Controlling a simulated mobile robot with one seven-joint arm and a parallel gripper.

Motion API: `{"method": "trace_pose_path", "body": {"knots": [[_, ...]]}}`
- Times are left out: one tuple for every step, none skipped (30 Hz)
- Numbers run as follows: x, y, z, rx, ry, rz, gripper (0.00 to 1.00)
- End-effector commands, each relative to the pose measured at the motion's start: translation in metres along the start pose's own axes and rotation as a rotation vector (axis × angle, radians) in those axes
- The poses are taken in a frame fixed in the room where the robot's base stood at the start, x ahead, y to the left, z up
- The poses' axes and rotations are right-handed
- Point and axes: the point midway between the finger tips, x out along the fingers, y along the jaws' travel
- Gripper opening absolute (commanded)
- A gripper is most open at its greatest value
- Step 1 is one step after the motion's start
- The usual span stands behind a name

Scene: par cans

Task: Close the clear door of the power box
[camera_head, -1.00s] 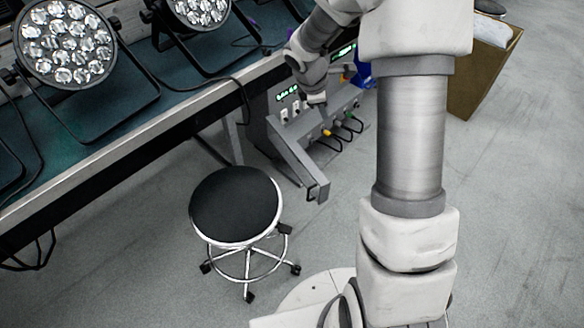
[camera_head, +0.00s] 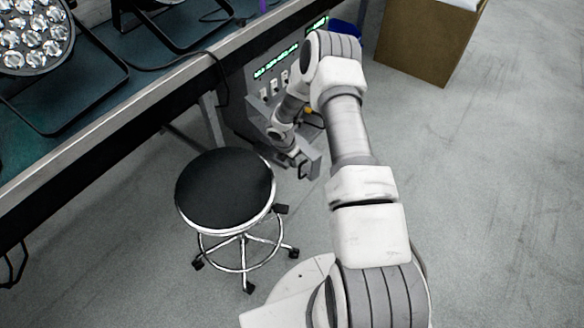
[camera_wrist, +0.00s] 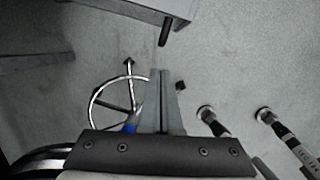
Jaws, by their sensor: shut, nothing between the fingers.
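The grey power box (camera_head: 262,72) stands under the table edge in the head view, with green displays and sockets on its front. Its door (camera_head: 313,164) stands open, jutting out from the box toward the stool; my arm hides much of it, and its clear pane is hard to make out. My gripper (camera_head: 298,157) is low, close beside the door's outer end; I cannot tell if they touch. In the wrist view my gripper (camera_wrist: 163,73) is shut and empty. A grey panel with a dark handle (camera_wrist: 165,30), likely part of the door, lies beyond the fingertips.
A black round stool (camera_head: 226,188) stands close left of my gripper; its foot ring shows in the wrist view (camera_wrist: 92,108). The table (camera_head: 110,110) runs along the left. A brown box (camera_head: 420,40) stands at the back right. Floor to the right is clear.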

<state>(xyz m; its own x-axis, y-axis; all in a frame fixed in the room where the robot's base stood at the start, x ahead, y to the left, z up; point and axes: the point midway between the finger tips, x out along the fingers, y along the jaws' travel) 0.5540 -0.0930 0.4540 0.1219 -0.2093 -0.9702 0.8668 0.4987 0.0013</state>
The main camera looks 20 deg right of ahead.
Motion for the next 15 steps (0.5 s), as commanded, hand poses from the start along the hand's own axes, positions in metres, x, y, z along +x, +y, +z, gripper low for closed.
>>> {"method": "trace_pose_path", "body": {"knots": [[0.013,-0.001,-0.002,0.001,0.002,-0.003,0.00],[0.018,-0.001,-0.002,0.002,0.002,-0.002,0.00],[0.026,-0.001,-0.002,0.002,0.002,-0.002,0.00],[0.033,-0.001,-0.002,0.002,0.002,-0.003,0.00],[0.038,-0.001,-0.002,0.002,0.002,-0.002,0.00],[0.045,-0.001,-0.002,0.003,0.002,-0.002,0.00],[0.051,-0.001,-0.003,0.003,0.003,-0.002,0.00],[0.056,-0.001,-0.002,0.003,0.002,-0.002,0.00],[0.062,-0.001,-0.002,0.003,0.001,-0.003,0.00],[0.067,-0.002,-0.002,0.002,0.001,-0.003,0.00],[0.070,-0.001,-0.001,0.003,0.001,-0.002,0.00],[0.075,-0.001,-0.001,0.003,0.000,-0.002,0.00],[0.078,-0.001,-0.001,0.002,0.001,-0.003,0.00],[0.080,-0.001,-0.001,0.002,0.001,-0.002,0.00],[0.083,-0.001,-0.001,0.002,0.001,-0.002,0.00]]}}
